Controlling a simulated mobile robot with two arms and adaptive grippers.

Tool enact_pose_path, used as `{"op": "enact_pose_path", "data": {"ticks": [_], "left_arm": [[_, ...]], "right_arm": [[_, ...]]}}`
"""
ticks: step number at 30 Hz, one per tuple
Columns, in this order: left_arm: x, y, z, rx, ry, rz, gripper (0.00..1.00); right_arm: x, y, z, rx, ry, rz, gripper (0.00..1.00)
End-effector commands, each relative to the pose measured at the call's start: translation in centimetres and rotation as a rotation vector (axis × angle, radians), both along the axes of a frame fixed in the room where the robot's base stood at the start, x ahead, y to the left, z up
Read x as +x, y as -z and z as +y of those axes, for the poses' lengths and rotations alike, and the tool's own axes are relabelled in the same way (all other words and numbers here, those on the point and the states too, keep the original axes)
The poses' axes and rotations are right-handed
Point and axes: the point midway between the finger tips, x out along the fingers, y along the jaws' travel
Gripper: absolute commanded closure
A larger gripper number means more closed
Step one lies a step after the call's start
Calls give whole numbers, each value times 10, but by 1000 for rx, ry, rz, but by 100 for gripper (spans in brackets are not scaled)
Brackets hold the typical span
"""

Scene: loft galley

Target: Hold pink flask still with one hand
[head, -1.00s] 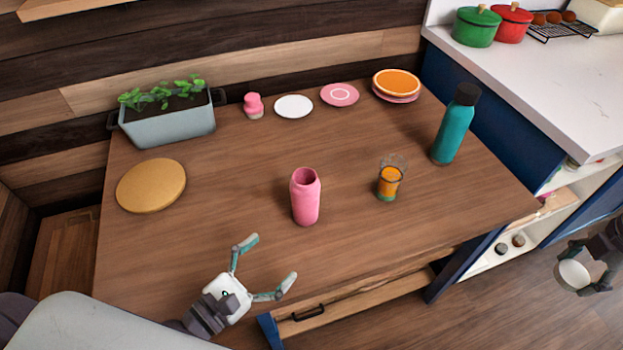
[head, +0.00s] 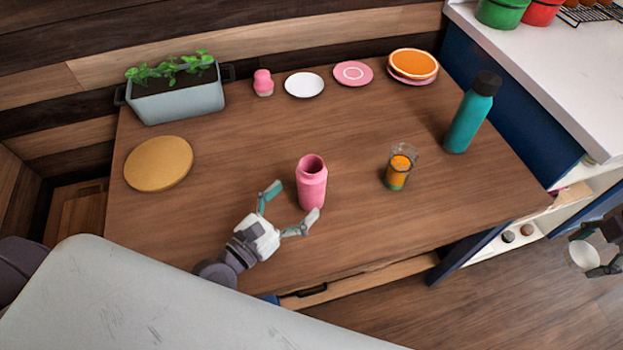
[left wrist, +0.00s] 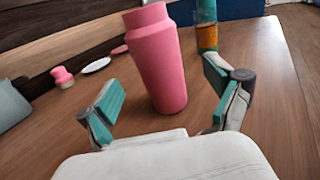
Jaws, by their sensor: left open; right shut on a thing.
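The pink flask (head: 312,184) stands upright and uncapped on the wooden table, its open mouth showing in the head view. My left gripper (head: 295,206) is open just in front and to the left of it, its fingers pointing at the flask. In the left wrist view the flask (left wrist: 158,62) rises beyond and between the spread fingers, with no clear contact. My right gripper (head: 596,252) is at the far right edge, beyond the table, shut on a small white round thing (head: 583,255). Part of that gripper is cut off by the frame.
A glass with orange drink (head: 399,170) and a teal bottle (head: 471,118) stand right of the flask. A round tan board (head: 159,163), planter (head: 178,98), small pink-topped jar (head: 263,84), white plate (head: 304,85), pink plate (head: 353,74) and orange plate (head: 413,64) line the left and back.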

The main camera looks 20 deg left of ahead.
Motion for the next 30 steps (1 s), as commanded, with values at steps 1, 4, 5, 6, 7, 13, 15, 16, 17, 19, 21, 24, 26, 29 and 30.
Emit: {"op": "enact_pose_path", "data": {"ticks": [1, 4, 5, 6, 7, 13, 15, 16, 17, 19, 21, 24, 26, 29, 30], "left_arm": [[4, -1, -2, 0, 0, -1, 9], [6, 0, -3, 0, 0, 1, 9], [6, 0, -3, 0, 1, 1, 9], [6, 1, -3, 0, 1, 1, 9], [6, 1, -3, 0, 1, 1, 9], [9, -1, -3, 0, 0, -1, 9], [17, -2, -6, -1, -1, -3, 9], [22, -3, -8, -2, -1, -1, 9], [27, -3, -9, -2, -1, -2, 9], [37, -3, -13, -1, -1, -3, 9], [46, -1, -17, -1, -1, -2, 9], [53, 0, -20, 0, 0, -1, 9], [54, 1, -21, 0, 1, 0, 9], [54, 2, -21, 0, 1, 1, 9], [54, 2, -21, 0, 1, 1, 9]], "right_arm": [[0, -2, 0, 0, 0, 0, 53], [0, -2, 0, 0, 0, 0, 53], [0, -2, 0, 0, 0, 0, 53], [0, -2, 0, 0, 0, 0, 53], [0, -2, 0, 0, 0, 0, 53], [0, -4, 0, 0, 0, 0, 53], [0, -8, 0, 0, 0, 0, 53], [0, -10, 0, 0, 0, 0, 53], [0, -12, 0, 0, 0, 0, 53], [0, -15, 0, 0, 0, 0, 53], [0, -17, 0, 0, 0, 0, 53], [0, -18, 0, 0, 0, 0, 53], [0, -18, 0, 0, 0, 0, 53], [0, -17, 0, 0, 0, 0, 53], [0, -17, 0, 0, 0, 0, 53]]}}
